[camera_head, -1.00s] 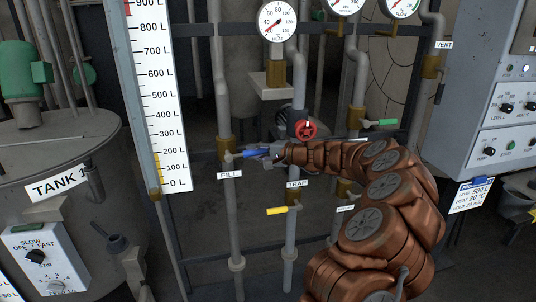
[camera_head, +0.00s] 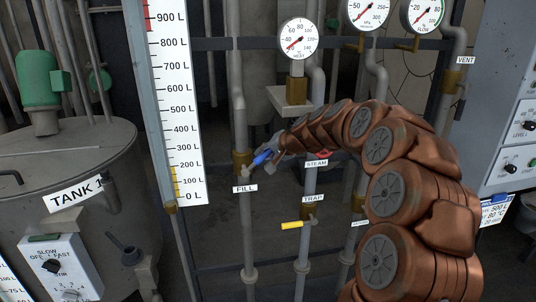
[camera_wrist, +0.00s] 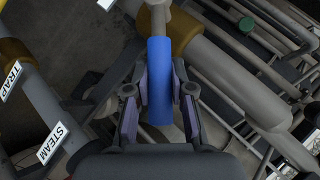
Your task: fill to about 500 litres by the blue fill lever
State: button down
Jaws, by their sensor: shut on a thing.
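The blue fill lever (camera_head: 262,157) slants up to the right from the brass fill valve (camera_head: 241,163), above the FILL label (camera_head: 245,188). My gripper (camera_head: 268,154) is shut on the lever. In the wrist view, the blue lever (camera_wrist: 160,75) runs between both fingers of my gripper (camera_wrist: 160,92), and its grey stem leads to the pipe. The white litre scale (camera_head: 180,95) stands left of the valve, marked from 0 to 900 L. A yellow strip (camera_head: 173,184) on its left edge reaches about 200 L; I cannot tell if it is liquid or a marking.
The yellow trap lever (camera_head: 292,225) is below right. My arm hides part of the steam valve beside the STEAM label (camera_head: 317,163). Round gauges (camera_head: 298,38) are above. TANK 1 (camera_head: 65,165) is at left and the control cabinet (camera_head: 510,110) at right.

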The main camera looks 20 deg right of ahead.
jog(key=shift+a+r, duration=0.1)
jog(key=shift+a, duration=0.05)
dwell(0.3)
jog(key=c, duration=1)
grip_release()
jog(key=v, duration=1.2)
